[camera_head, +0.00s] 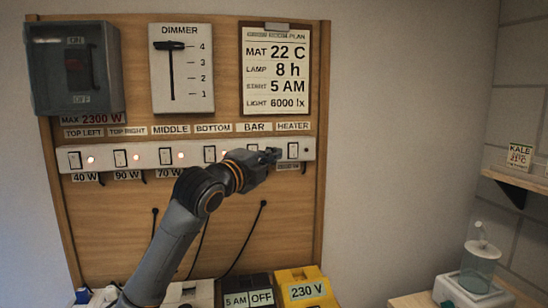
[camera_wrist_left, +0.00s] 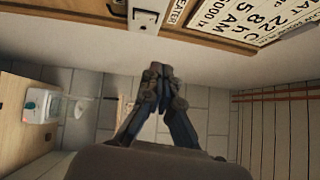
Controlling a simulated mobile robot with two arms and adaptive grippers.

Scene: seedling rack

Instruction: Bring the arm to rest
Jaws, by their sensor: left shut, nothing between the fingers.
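My left arm (camera_head: 165,250) reaches up from the bottom left in the head view. Its left gripper (camera_head: 272,154) is shut and empty, in front of the switch strip (camera_head: 80,160) near the heater switch (camera_head: 293,150). I cannot tell whether it touches the strip. In the left wrist view the closed fingertips (camera_wrist_left: 157,70) point toward the wall, with nothing between them. The heater switch (camera_wrist_left: 145,18) shows above them there. My right gripper is in neither view.
A wooden board holds a grey switch box (camera_head: 75,65), a dimmer (camera_head: 182,65) and a plan clipboard (camera_head: 275,70). Below stand a yellow 230 V box (camera_head: 305,290) and a 5 AM timer (camera_head: 248,290). At right are a bottle device (camera_head: 480,268) and a shelf (camera_head: 515,180). Bare wall lies between.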

